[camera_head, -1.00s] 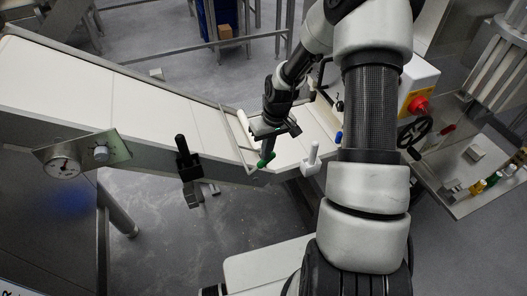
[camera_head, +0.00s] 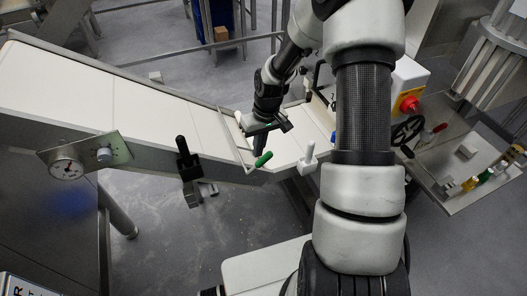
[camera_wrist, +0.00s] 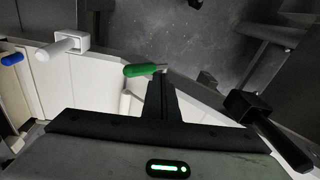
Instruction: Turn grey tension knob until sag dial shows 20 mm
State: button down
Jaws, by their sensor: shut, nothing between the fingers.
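The grey tension knob (camera_head: 104,155) sits on a metal plate on the near side of the conveyor, at the left of the head view. The round white sag dial (camera_head: 67,169) is just left of the knob on the same plate; its reading is too small to make out. My gripper (camera_head: 262,143) is well to the right of the knob, over the conveyor's right part near a green handle (camera_head: 263,159). In the wrist view my gripper (camera_wrist: 161,78) is shut and empty, its tips beside the green handle (camera_wrist: 145,70). Knob and dial are outside that view.
A black lever clamp (camera_head: 184,155) stands on the near conveyor side between gripper and knob. A white handle (camera_head: 309,157) is right of the green one. A red button (camera_head: 409,104) and black handwheel (camera_head: 407,131) are farther right. The belt (camera_head: 70,90) is clear.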

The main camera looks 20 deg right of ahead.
notch_tip(320, 180, up, 9)
jog(key=d, duration=0.3)
dwell(0.4)
